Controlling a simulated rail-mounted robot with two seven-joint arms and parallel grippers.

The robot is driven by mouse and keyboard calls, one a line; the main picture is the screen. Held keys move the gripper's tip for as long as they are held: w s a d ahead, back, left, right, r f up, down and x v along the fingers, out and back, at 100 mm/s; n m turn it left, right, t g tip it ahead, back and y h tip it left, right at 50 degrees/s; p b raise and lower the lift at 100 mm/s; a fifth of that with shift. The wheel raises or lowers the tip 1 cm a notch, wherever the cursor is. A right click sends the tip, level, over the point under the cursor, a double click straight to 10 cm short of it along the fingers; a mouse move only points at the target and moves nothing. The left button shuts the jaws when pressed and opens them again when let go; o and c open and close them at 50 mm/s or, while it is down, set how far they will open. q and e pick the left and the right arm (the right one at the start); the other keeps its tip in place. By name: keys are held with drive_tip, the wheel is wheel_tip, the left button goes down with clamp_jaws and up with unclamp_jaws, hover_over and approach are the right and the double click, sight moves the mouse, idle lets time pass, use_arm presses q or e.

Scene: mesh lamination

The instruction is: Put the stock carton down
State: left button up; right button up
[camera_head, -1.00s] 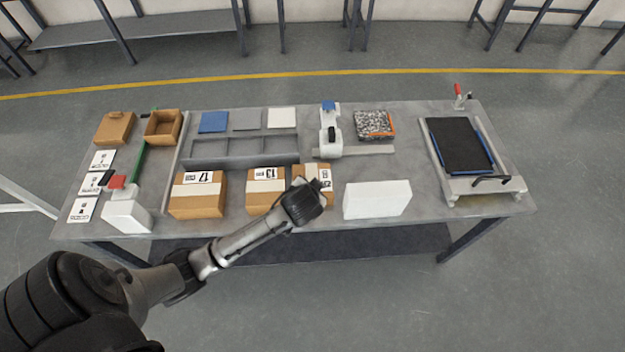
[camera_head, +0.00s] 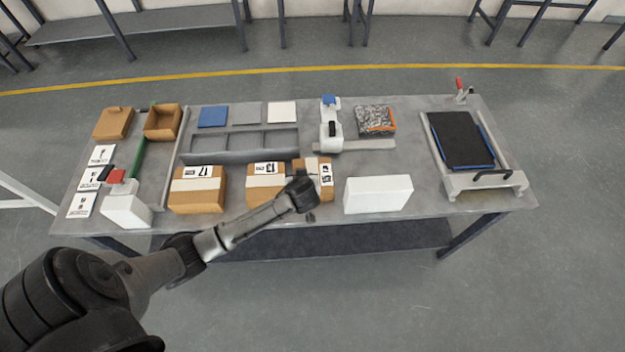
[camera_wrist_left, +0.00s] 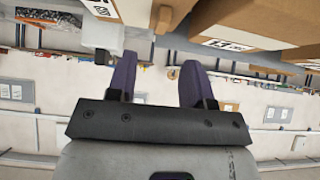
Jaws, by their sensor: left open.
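Three taped brown stock cartons stand in a row along the near edge of the grey table: the left one (camera_head: 197,199), the middle one (camera_head: 266,190) and the right one (camera_head: 326,191). My left gripper (camera_head: 310,216) is at the near side of the right carton, and my wrist hides part of that carton. In the left wrist view the two dark fingers (camera_wrist_left: 160,72) are spread apart with nothing between them. Carton faces (camera_wrist_left: 260,22) show above and to the right of the fingers. My right gripper is not in view.
A white block (camera_head: 378,194) stands right of the cartons. Behind are a grey divided tray (camera_head: 240,156), a white device (camera_head: 331,142) and a speckled pad (camera_head: 375,120). A black-topped press (camera_head: 462,145) is at right.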

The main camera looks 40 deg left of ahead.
use_arm(q)
drive_tip(key=shift+b+x, duration=0.3)
drive_tip(key=shift+x, duration=3.6)
drive_tip(key=shift+s+a, duration=0.1)
drive_tip(key=shift+a, duration=0.05)
drive_tip(key=shift+c, duration=0.4)
clamp_jaws()
drive_tip(key=shift+r, duration=0.1)
